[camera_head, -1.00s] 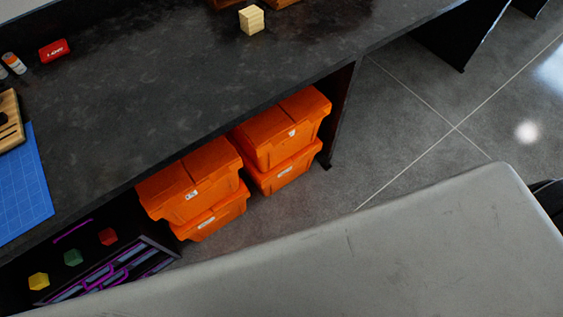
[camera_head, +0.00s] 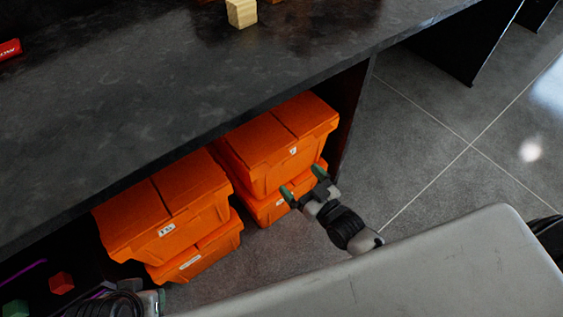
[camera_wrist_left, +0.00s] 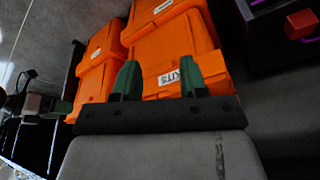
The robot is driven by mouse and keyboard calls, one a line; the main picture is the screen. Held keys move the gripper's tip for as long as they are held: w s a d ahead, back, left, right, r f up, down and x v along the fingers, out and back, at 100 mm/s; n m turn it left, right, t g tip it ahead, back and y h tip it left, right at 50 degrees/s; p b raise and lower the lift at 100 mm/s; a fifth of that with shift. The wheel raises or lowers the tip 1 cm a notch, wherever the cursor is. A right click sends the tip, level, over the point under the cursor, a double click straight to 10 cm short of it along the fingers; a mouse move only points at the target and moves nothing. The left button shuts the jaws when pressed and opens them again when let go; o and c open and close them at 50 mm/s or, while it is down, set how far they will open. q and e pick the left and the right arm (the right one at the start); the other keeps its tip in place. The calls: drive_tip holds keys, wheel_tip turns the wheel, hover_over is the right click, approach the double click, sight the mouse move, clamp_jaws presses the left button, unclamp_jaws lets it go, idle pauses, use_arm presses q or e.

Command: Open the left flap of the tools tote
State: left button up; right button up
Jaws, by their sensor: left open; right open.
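Two stacks of orange totes stand under the dark bench. The left stack has an upper tote (camera_head: 184,183) and a lower tote (camera_head: 216,245); the right stack has an upper tote (camera_head: 262,140) and a lower tote (camera_head: 270,208). Upper lids look shut, each with a middle seam. Their labels are too small to read, so I cannot tell which is the tools tote. In the left wrist view a lower tote (camera_wrist_left: 165,50) reads "KITS". My left gripper (camera_wrist_left: 160,80) is open and empty before it. My right gripper (camera_head: 304,182) is open, in front of the right stack.
The bench top (camera_head: 180,90) overhangs the totes. A wooden block (camera_head: 242,12) sits on it. A red cube (camera_head: 61,283) lies by dark drawers at the lower left. A grey surface (camera_head: 400,270) fills the lower right. Tiled floor (camera_head: 420,130) is clear at right.

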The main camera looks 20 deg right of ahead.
sight(281, 159)
use_arm(q)
drive_tip(key=w+d+r+t+h+b, duration=0.1)
drive_tip(key=w+d+r+t, duration=0.1)
drive_tip(key=w+t, duration=0.3)
drive_tip(key=shift+w+d+b, duration=0.2)
drive_tip(key=shift+w+b, duration=0.15)
drive_tip(key=shift+w, duration=0.7)
use_arm(e)
drive_tip(key=shift+x, duration=4.3)
drive_tip(key=shift+f, duration=0.1)
